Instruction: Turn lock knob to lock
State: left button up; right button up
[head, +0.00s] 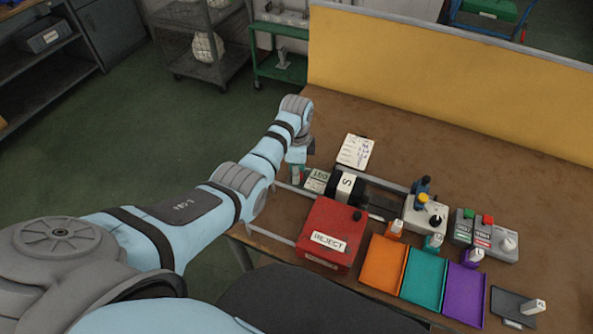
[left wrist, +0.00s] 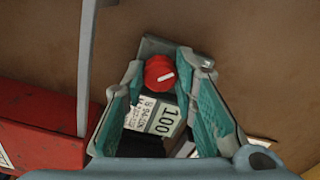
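A round red knob (left wrist: 159,73) with a white pointer line sits on a grey base (left wrist: 152,46) in the left wrist view. Its line points to the right and slightly up. My left gripper (left wrist: 161,63) is open, with its teal fingertips on either side of the knob; I cannot tell whether they touch it. In the head view the left gripper (head: 297,168) reaches down at the left end of the bench equipment, and the knob is hidden there. My right gripper is not in view.
A printed label (left wrist: 155,117) lies below the knob between the fingers. A red REJECT box (head: 335,228) stands close to the left arm. Orange, teal and purple trays (head: 424,277) lie to the right. The brown tabletop (head: 420,130) behind is mostly clear.

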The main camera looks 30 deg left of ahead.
pick_arm(q)
jog(key=shift+s, duration=0.1)
grip_shut()
jog(key=shift+m+p, duration=0.9)
jog(key=shift+m, duration=0.5)
jog(key=shift+d+f+m+p, duration=0.15)
jog(key=shift+m+p, duration=0.35)
jog(key=shift+m, duration=1)
jog(key=o, duration=1)
grip_release()
